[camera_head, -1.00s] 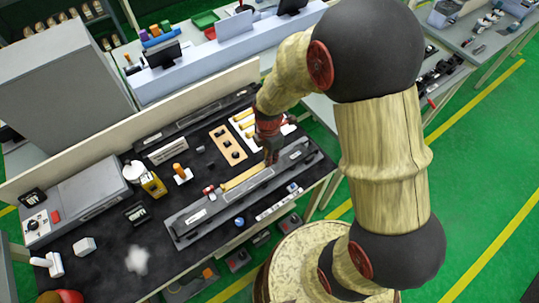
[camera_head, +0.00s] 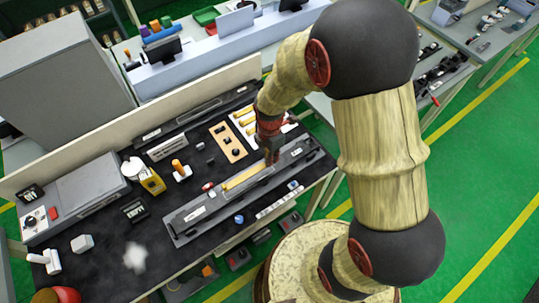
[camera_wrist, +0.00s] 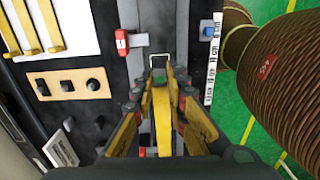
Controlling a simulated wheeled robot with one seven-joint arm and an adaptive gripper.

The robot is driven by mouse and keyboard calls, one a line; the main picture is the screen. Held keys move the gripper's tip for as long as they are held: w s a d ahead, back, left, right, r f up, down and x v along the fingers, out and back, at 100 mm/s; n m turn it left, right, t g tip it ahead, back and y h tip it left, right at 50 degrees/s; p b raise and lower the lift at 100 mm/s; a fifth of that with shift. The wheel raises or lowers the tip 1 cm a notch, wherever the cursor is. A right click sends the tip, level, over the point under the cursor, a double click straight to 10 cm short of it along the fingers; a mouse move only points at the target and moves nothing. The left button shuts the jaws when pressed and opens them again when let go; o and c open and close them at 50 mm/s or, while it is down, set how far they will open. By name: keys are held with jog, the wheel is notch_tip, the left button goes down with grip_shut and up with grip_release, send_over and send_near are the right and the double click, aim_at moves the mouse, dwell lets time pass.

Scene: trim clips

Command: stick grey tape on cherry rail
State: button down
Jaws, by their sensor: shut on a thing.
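A long dark grey rail (camera_head: 196,212) lies on the black bench, and I see no cherry-coloured rail. A yellow strip (camera_head: 244,179) lies along the top of the rail, and no grey tape is clear to me. My gripper (camera_head: 271,160) is over the right part of the rail, at the strip's right end. In the wrist view my gripper (camera_wrist: 160,78) is shut on the yellow strip (camera_wrist: 162,122), which runs down the picture between the fingers. The fingers hide part of the rail. I cannot tell whether the strip presses fully on it.
A white tray (camera_wrist: 75,48) with more yellow strips and a tan board (camera_wrist: 56,83) with black knobs lie beside the rail. A red clip (camera_wrist: 122,42) and a blue block (camera_wrist: 207,30) are near it. A yellow bottle (camera_head: 152,182) stands further left.

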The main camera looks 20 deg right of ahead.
jog(key=shift+f+b, duration=1.5)
jog(key=shift+f, duration=1)
jog(key=c, duration=1.7)
grip_release()
jog(key=shift+r, duration=0.1)
notch_tip(320, 180, up, 12)
jog(key=shift+f, duration=0.1)
